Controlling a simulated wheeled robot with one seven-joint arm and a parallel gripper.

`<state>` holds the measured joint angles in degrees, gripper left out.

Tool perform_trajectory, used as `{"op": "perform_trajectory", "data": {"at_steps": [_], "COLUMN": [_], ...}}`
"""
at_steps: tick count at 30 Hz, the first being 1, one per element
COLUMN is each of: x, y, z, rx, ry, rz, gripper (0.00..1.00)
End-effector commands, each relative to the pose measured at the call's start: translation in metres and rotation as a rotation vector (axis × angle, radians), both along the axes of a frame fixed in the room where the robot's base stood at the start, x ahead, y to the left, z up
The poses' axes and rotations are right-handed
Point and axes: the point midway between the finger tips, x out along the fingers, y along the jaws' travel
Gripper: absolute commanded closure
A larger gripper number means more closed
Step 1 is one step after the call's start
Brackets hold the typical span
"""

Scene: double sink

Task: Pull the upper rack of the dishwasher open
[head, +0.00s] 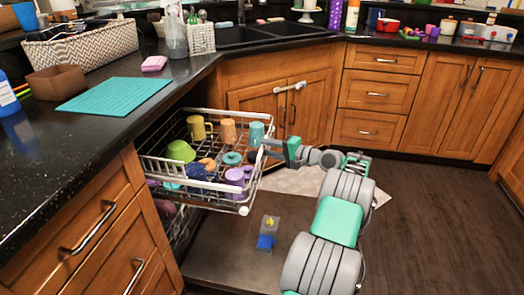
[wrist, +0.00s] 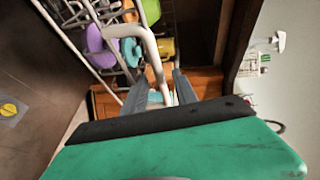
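The upper rack (head: 190,184) of the dishwasher is a white wire basket. In the head view it stands out from under the counter, over the lowered door (head: 225,245), and holds several cups and bowls. My gripper (head: 272,148) is at the rack's right side, near its rim. In the wrist view the rack's white rim bar (wrist: 153,50) bends down toward the space between the two grey fingers of my gripper (wrist: 158,85). The fingers are apart, with gaps beside the bar. I cannot tell whether either finger touches it.
A blue and yellow tablet box (head: 267,236) lies on the lowered door. Wooden cabinets (head: 375,98) and the dark counter (head: 105,125) surround the rack. The dark floor (head: 430,220) to the right is clear.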

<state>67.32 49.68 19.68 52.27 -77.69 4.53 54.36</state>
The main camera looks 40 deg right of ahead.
Motion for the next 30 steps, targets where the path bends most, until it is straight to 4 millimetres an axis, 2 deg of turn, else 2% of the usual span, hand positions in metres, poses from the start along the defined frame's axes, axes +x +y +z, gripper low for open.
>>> {"op": "perform_trajectory", "data": {"at_steps": [3,5,13,25,30], "x": [0.018,0.022,0.026,0.026,0.026], "y": [0.006,0.007,0.008,0.009,0.009], "z": [-0.006,-0.005,-0.004,-0.004,-0.004], "rx": [-0.002,-0.002,-0.002,-0.002,-0.002], "ry": [0.001,0.0,0.001,0.001,0.001], "rz": [0.003,0.002,0.003,0.004,0.004], "gripper": [0.65,0.65,0.65,0.98,1.0]}}
